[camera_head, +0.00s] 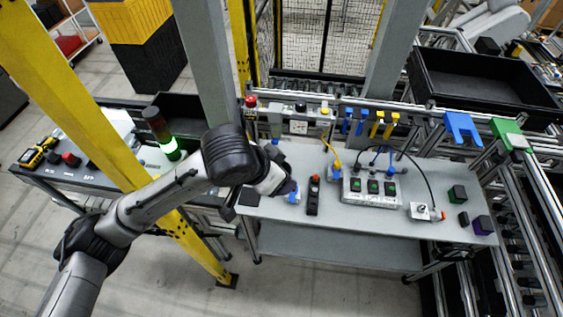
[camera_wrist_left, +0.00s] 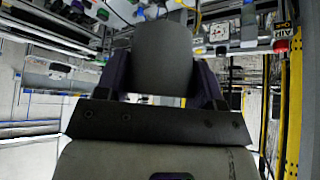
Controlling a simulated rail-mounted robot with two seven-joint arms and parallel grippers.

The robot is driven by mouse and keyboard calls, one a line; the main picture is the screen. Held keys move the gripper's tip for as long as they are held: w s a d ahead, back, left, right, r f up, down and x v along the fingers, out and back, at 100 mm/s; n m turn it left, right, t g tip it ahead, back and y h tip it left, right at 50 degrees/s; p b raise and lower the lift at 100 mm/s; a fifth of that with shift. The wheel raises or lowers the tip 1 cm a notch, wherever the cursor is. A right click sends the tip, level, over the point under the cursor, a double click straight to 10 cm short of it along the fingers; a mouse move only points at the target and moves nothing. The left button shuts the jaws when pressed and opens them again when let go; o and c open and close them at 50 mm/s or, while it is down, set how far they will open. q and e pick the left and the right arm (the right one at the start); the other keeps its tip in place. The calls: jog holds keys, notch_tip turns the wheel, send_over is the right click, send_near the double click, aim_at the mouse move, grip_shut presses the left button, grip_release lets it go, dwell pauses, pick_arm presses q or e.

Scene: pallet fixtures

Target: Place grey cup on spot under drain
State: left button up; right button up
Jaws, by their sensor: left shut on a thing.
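My left gripper (camera_head: 286,188) comes in from the left and hangs over the left end of the grey work table (camera_head: 330,240). In the left wrist view, its two purple fingers (camera_wrist_left: 162,84) are shut on the grey cup (camera_wrist_left: 163,55), one on each side. The cup is smooth and dark grey. In the head view I cannot make the cup out behind the wrist and fingers. A small blue and white item (camera_head: 293,198) shows right beside the fingertips. I cannot identify the drain or the spot under it. My right gripper is not in view.
A rail with coloured hooks (camera_head: 377,125) runs behind. A yellow post (camera_head: 100,125) stands by my arm. The table's front middle is clear.

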pick_arm(q)
jog(key=f+m+g, duration=0.1)
jog(key=m, duration=0.1)
jog(key=a+f+m+g+h, duration=0.1)
jog(key=m, duration=0.1)
jog(key=s+a+f+m+g, duration=0.1)
jog(key=f, duration=0.1)
jog(key=shift+m, duration=0.4)
jog(key=f+m+g, duration=0.2)
jog(key=m, duration=0.1)
jog(key=s+a+f+m, duration=0.1)
jog(key=shift+a+m+g, duration=0.1)
jog(key=shift+m+g, duration=0.3)
jog(key=a+r+n+t+y, duration=0.2)
jog(key=a+r+n+t, duration=0.2)
jog(key=a+n, duration=0.3)
jog(key=s+a+r+n+t+y, duration=0.1)
jog(key=a+r+n, duration=0.4)
jog(key=n, duration=0.5)
jog(key=a+t+y, duration=0.1)
jog(key=a+t, duration=0.1)
jog(key=shift+a+t, duration=0.3)
jog(key=shift+t, duration=0.1)
